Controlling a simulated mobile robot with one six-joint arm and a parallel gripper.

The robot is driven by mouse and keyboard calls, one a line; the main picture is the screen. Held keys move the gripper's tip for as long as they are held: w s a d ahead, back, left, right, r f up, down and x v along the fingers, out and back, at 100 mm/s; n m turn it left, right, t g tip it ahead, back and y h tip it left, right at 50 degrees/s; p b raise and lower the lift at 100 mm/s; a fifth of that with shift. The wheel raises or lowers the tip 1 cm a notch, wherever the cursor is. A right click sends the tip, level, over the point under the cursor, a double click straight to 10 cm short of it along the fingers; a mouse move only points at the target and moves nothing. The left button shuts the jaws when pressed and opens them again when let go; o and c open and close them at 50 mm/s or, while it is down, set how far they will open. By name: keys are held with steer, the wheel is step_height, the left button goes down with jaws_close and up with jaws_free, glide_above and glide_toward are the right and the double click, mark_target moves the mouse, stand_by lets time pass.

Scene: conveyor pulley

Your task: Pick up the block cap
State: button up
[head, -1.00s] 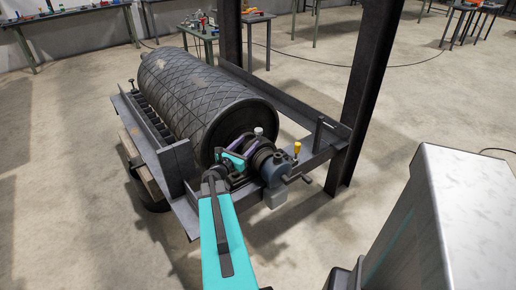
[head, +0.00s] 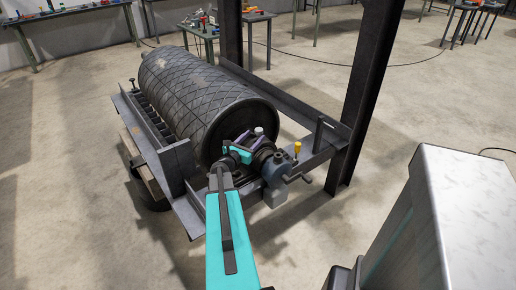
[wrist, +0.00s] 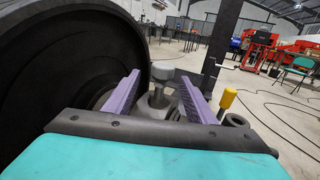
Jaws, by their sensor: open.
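The block cap (wrist: 157,110) appears to be the grey piece at the drum's near end, with a round light-grey knob (wrist: 162,72) standing on it. The knob also shows in the head view (head: 259,131). My gripper (wrist: 160,82) is open, with one purple finger on each side of the knob and its stem. The gripper also shows in the head view (head: 252,140), over the drum's end. No finger visibly touches the knob. The lower part of the cap is hidden by my gripper body.
The large ribbed drum (head: 200,95) lies on a steel frame (head: 185,160), close left of my gripper. A yellow-handled part (head: 297,147) stands just right. A dark steel post (head: 362,90) rises farther right. Open floor lies around the frame.

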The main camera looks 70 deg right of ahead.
mark_target(256, 134)
steer(key=shift+s+d+r+p, duration=0.1)
steer(key=shift+s+d+p, duration=0.15)
steer(key=shift+d, duration=0.85)
steer(key=shift+s+d+r+p, duration=0.1)
steer(key=shift+s+d+p, duration=0.15)
steer(key=shift+d, duration=0.85)
jaws_close()
steer(key=shift+w, duration=0.15)
